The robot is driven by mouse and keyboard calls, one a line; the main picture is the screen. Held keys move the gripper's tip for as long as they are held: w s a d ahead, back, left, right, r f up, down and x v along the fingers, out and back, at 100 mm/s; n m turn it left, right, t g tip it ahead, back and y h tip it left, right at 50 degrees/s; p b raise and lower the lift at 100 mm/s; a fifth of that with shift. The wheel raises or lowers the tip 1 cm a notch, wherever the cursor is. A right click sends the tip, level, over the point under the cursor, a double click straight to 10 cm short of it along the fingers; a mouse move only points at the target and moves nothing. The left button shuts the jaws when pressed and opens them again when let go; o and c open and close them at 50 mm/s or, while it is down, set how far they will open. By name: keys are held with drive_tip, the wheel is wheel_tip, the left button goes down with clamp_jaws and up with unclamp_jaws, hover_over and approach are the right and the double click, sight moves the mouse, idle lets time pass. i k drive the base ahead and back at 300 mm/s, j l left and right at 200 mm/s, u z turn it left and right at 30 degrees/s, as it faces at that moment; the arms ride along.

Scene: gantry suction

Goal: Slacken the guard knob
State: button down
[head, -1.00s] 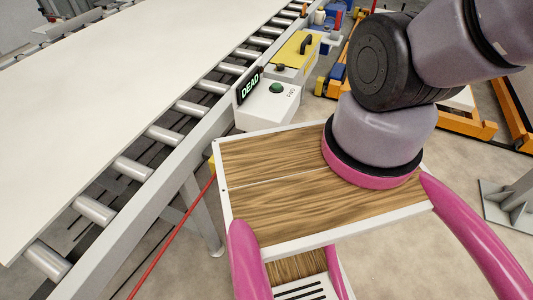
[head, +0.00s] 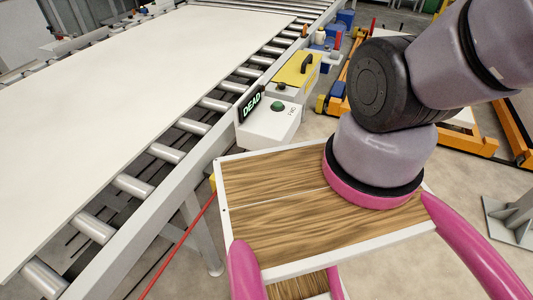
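A yellow guard cover (head: 297,69) with a black arched handle sits on a grey box beside the roller conveyor, at upper middle in the head view. A small dark round knob (head: 281,86) shows at the cover's near end; I cannot tell its setting. In front stands a pale control box (head: 270,123) with a green round button (head: 277,106) and a display (head: 251,107) reading "DEAD". My gripper is out of view; only arm links show at the right, so its state and any contact with the knob are hidden.
A large white sheet (head: 130,85) lies on the conveyor rollers (head: 165,153) at left. A red cable (head: 180,245) runs beside a conveyor leg. Orange frames (head: 465,138) and a grey post foot (head: 510,222) stand at right. Small blue and white items (head: 335,35) sit behind the cover.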

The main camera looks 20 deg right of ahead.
sight(281, 86)
drive_tip(key=l+u, duration=0.2)
drive_tip(key=l, duration=0.6)
drive_tip(key=l+u, duration=0.15)
drive_tip(key=l, duration=0.6)
drive_tip(key=l+u, duration=0.2)
drive_tip(key=l, duration=0.6)
drive_tip(key=k+l+u, duration=0.15)
drive_tip(key=l, duration=0.6)
drive_tip(key=i+l, duration=0.05)
